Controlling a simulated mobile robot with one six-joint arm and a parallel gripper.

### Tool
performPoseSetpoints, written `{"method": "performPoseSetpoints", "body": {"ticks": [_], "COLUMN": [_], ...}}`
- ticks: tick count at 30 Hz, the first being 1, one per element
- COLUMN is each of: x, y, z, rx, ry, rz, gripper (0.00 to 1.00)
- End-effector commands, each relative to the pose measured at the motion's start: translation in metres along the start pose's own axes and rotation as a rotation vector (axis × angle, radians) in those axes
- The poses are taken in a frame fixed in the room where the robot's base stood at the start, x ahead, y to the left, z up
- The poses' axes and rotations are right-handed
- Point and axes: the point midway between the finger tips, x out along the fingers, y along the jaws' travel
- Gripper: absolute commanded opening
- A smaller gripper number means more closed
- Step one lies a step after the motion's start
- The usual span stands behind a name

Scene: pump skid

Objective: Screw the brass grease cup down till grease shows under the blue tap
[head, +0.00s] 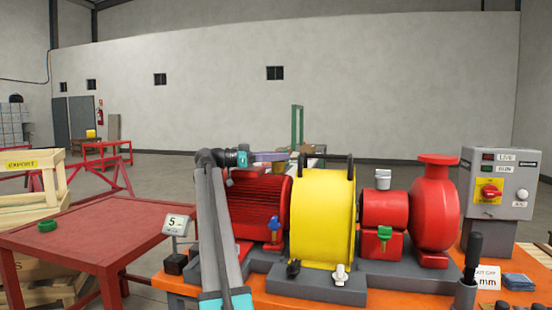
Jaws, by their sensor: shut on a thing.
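My gripper (270,157) is at the end of my arm, just above the top of the red motor (257,203). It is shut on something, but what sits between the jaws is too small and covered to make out. I cannot pick out the brass grease cup in this view. The blue tap (274,226) is on the motor's front side, low and near its right end, below and apart from my gripper. No grease can be made out under it at this size.
A yellow guard (323,217) stands right of the motor. Beyond it are a green tap (384,233), a pale cup (383,179), a red pump (435,208) and a grey control box (498,183).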

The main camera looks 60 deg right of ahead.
Motion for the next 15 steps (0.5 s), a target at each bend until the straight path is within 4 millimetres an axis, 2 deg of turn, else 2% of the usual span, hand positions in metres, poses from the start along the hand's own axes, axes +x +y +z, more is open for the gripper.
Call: {"method": "performPoseSetpoints", "body": {"ticks": [1, 3, 4, 6, 15], "x": [0.0057, 0.0056, 0.0056, 0.0051, 0.0016], "y": [0.0085, 0.0085, 0.0085, 0.008, 0.0053], "z": [0.0071, 0.0073, 0.0075, 0.0072, 0.0047], "rx": [-0.005, -0.006, -0.006, -0.006, -0.004], "ry": [-0.013, -0.013, -0.013, -0.013, -0.01], "rz": [0.027, 0.027, 0.026, 0.025, 0.018], "gripper": [0.17, 0.17, 0.44, 0.56, 0.58]}}
